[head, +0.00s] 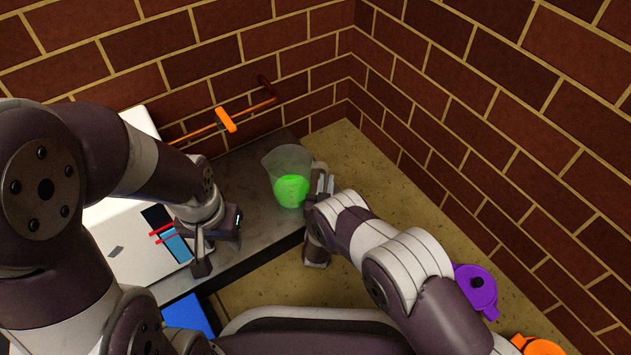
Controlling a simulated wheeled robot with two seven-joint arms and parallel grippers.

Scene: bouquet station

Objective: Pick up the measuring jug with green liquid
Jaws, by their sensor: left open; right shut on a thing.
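The measuring jug (287,162) is clear, with bright green liquid (291,190) in its lower part. In the head view it is at the middle, near the right end of the dark grey table, and looks about upright. I cannot tell whether its base touches the table. My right gripper (320,190) is at the jug's right side and shut on it; the exact contact is partly hidden. My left gripper (212,252) is open and empty, left of and nearer than the jug, over the table's front part.
A white appliance (128,235) with a blue panel stands left on the dark table (250,240). An orange clip (226,119) sits on a rod by the brick wall. A purple lidded item (477,287) and an orange one (538,345) are at lower right. A blue item (186,314) is below the table edge.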

